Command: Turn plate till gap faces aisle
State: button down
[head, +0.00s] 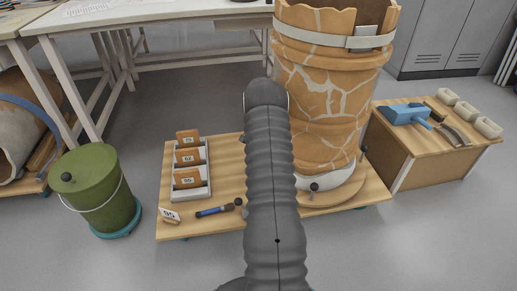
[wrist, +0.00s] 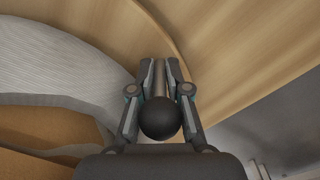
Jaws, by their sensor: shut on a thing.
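The round wooden plate (head: 335,197) lies on a low wooden platform and carries a tall orange vessel (head: 322,100) of joined sherds with pale seams. Dark ball-topped pegs (head: 314,187) stand around the plate's edge. In the wrist view my gripper (wrist: 160,82) is shut on one peg's post, with its black ball knob (wrist: 159,118) between the fingers. The plate (wrist: 125,35) and the vessel's pale lower band (wrist: 50,62) show beside it. In the head view my arm hides the gripper. I cannot make out which way the gap faces.
A tray of numbered sherds (head: 202,187) and a blue-handled tool (head: 214,211) lie on the platform's left. A green lidded bucket (head: 95,190) stands left. A wooden cabinet (head: 445,160) with a blue tool and small trays stands right. The grey floor in front is clear.

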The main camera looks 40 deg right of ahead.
jog(key=c, duration=1.2)
grip_release()
jog(key=shift+s+d, duration=0.25)
jog(key=shift+a, duration=0.1)
jog(key=shift+w+a, duration=0.1)
jog(key=shift+w, duration=0.05)
notch_tip(320, 180, up, 12)
